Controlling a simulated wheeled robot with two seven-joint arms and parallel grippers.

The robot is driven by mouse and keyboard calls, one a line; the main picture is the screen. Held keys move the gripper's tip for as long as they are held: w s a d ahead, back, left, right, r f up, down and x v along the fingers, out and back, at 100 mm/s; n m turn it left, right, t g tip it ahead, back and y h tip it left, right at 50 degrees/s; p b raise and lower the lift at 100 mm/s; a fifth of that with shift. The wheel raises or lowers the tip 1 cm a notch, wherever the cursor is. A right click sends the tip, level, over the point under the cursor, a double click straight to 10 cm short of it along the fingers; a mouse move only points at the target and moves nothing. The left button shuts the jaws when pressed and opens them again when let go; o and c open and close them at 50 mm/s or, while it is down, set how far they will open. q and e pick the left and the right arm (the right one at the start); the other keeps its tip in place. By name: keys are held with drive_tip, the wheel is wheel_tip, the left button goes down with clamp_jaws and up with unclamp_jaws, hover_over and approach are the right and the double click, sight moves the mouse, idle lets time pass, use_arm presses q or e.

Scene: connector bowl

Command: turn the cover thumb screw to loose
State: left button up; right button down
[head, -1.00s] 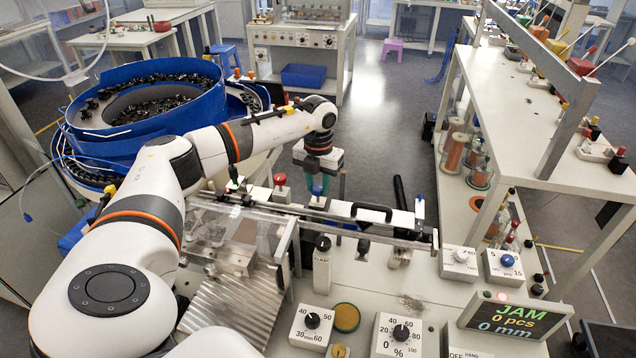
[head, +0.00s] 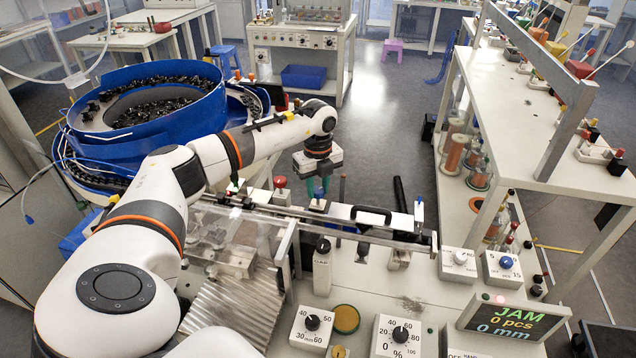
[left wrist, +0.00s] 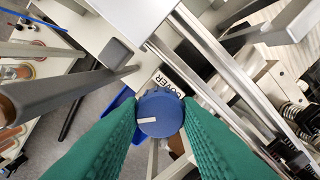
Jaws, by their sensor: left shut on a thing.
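The cover thumb screw (left wrist: 160,113) is a round blue knob with a white pointer line, beside a label reading COVER (left wrist: 168,83) in the left wrist view. In the head view its blue top (head: 317,195) shows just under my left gripper (head: 318,187), at the rail behind the clear cover (head: 262,222). In the left wrist view, the green padded fingers of my left gripper (left wrist: 162,102) are shut on opposite sides of the knob. The white line points to the lower left side of the knob there. My right gripper is not in view.
A red knob (head: 280,183) stands left of the thumb screw. A black handle (head: 371,213) lies to its right on the rail. The blue bowl feeder (head: 150,110) is at the left. The display (head: 514,318) reads JAM, 0 pcs, 0 mm.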

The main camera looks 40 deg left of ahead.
sight(318, 189)
use_arm(q)
drive_tip(key=n, duration=0.4)
drive_tip(key=shift+w+a+r+n+p, duration=0.1)
drive_tip(key=shift+a+r+n+p, duration=0.05)
drive_tip(key=shift+r+n+p, duration=0.15)
drive_tip(key=shift+n+p, duration=0.3)
drive_tip(key=shift+n, duration=1.2)
drive_tip(key=o, duration=0.8)
drive_tip(key=shift+o, duration=0.8)
drive_tip(key=shift+f, duration=0.2)
wheel_tip(318, 189, up, 12)
drive_tip(key=b, duration=0.4)
